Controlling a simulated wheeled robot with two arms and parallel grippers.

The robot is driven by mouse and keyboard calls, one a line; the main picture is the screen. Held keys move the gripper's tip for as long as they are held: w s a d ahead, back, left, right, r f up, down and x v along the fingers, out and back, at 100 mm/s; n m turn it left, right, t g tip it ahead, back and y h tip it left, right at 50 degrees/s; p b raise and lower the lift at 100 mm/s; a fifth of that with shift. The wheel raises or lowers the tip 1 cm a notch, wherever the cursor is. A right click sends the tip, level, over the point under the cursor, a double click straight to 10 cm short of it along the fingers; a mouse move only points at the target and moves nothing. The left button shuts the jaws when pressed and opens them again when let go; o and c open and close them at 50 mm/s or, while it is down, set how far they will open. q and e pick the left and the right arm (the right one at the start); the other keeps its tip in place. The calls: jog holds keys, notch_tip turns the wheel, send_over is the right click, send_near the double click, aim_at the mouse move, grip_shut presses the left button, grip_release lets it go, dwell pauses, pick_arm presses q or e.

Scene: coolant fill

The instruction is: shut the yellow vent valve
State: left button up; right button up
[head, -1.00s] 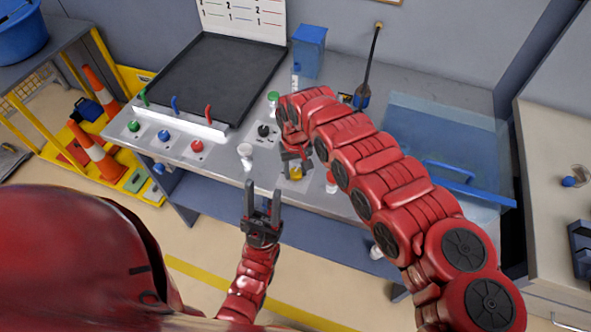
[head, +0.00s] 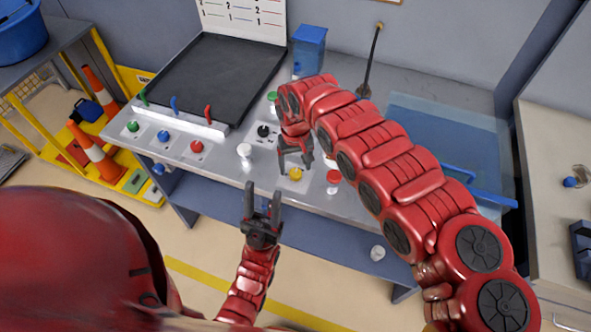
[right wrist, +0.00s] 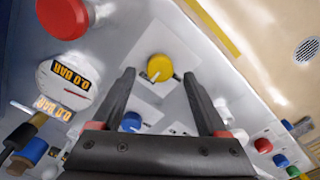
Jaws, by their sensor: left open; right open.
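The yellow vent valve (head: 296,173) is a round yellow knob on the bench top near its front edge. In the right wrist view the yellow knob (right wrist: 160,65) sits on a pale plate, with a small white mark at its lower edge. My right gripper (head: 296,167) is open above the knob, its fingers spread to either side with nothing held. In the right wrist view the knob lies beyond the gap between the fingertips (right wrist: 159,75). My left gripper (head: 262,190) is open and empty in front of the bench edge.
A red knob (head: 333,176) is just right of the yellow one. A white fitting (head: 244,151) stands to its left. In the right wrist view a gauge (right wrist: 68,82) reads 0.0 BAR and a blue knob (right wrist: 131,122) lies between the fingers. A black tray (head: 210,75) is behind.

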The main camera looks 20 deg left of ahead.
aim_at(295, 172)
notch_tip(295, 172, up, 15)
jog(key=b, duration=0.4)
jog(key=shift+f, duration=0.15)
